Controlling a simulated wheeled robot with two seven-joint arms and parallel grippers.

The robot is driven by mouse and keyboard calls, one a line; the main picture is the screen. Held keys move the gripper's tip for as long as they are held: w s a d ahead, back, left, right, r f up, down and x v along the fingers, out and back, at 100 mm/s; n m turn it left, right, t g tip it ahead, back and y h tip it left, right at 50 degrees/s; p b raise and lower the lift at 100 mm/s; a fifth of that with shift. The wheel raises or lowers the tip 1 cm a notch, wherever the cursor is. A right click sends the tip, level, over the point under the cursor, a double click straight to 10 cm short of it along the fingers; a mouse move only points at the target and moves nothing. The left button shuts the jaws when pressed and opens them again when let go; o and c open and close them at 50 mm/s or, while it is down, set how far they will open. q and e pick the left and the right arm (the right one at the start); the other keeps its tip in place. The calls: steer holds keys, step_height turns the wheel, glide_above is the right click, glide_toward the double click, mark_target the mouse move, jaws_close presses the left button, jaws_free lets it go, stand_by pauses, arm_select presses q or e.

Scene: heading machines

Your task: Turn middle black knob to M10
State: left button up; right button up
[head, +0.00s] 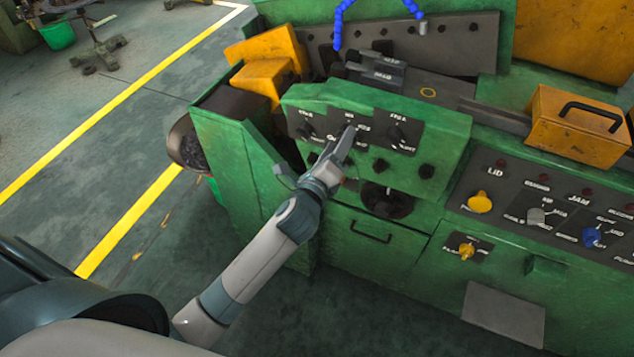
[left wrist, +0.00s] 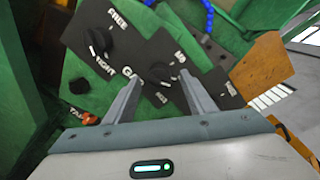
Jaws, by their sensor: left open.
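The middle black knob (left wrist: 162,76) sits on a dark plate with white labels, among them what looks like "M8"; not all the lettering is readable. In the left wrist view my left gripper (left wrist: 159,79) is open, with one finger on each side of this knob. I cannot tell whether the fingers touch it. In the head view my left gripper (head: 346,138) is at the middle of the green panel (head: 440,123) and partly hides the middle knob. The knob's exact pointer direction is unclear. My right gripper is not in view.
A black knob (left wrist: 101,42) marked "FREE" and "TIGHT" sits beside the middle one; it also shows in the head view (head: 397,133). Another black knob (head: 305,131) is at the left. A control panel (head: 515,187) with coloured knobs is at the right.

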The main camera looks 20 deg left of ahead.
arm_select(q)
steer(key=s+b, duration=0.4)
steer(key=s, duration=1.1)
steer(key=shift+r+b, duration=0.3)
steer(key=shift+r, duration=0.15)
step_height(320, 180, down, 26)
steer(key=w+n+g+b, duration=0.2)
steer(key=n+g+b, duration=0.1)
steer(key=n+g, duration=0.1)
steer(key=s+a+f+n+g+b, duration=0.1)
steer(key=s+f+n+g, duration=0.2)
steer(key=f, duration=1)
steer(key=s+a+f+n+g+b, duration=0.1)
steer(key=s+f+n+g, duration=0.3)
steer(key=f, duration=0.8)
steer(key=s+a+f+n+g+b, duration=0.25)
steer(key=s+f+n, duration=0.25)
steer(key=s+f, duration=1.45)
steer(key=s+a+f+n+g+b, duration=0.1)
steer(key=s+f+n, duration=0.2)
steer(key=s, duration=0.6)
steer(key=s+a+f+n+g+b, duration=0.1)
steer(key=s+f+n+g, duration=0.1)
steer(key=s+f, duration=0.4)
steer(key=s+n, duration=0.1)
steer(key=s, duration=0.2)
